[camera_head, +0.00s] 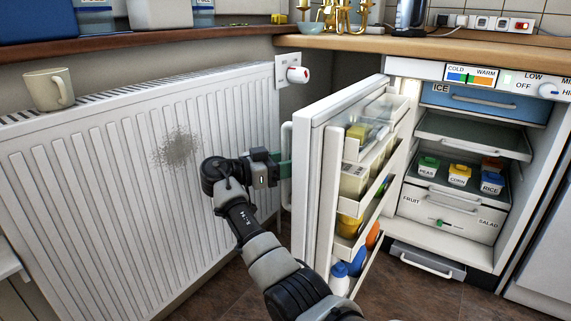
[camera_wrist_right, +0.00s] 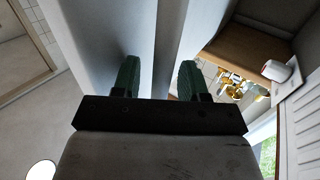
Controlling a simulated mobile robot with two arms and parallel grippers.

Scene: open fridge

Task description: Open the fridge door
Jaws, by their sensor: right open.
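The white fridge door (camera_head: 317,180) stands wide open, swung out to the left of the fridge body in the head view. Its inner shelves (camera_head: 352,225), with bottles and packs, face right. The door's pale handle (camera_head: 286,150) shows on its outer left side. My right gripper (camera_head: 284,170) is at the handle, its green fingers pointing right toward the door. In the right wrist view its two fingers (camera_wrist_right: 158,78) are apart, with a pale grey surface and a darker strip behind and between them. Whether they touch the handle is unclear. My left gripper is not in view.
A white radiator (camera_head: 95,190) with a cup (camera_head: 50,89) on top stands left and behind my right arm. A wooden counter (camera_head: 430,50) runs above the fridge. The fridge inside holds a blue ice drawer (camera_head: 485,102), shelves and labelled tubs. Brown floor shows below.

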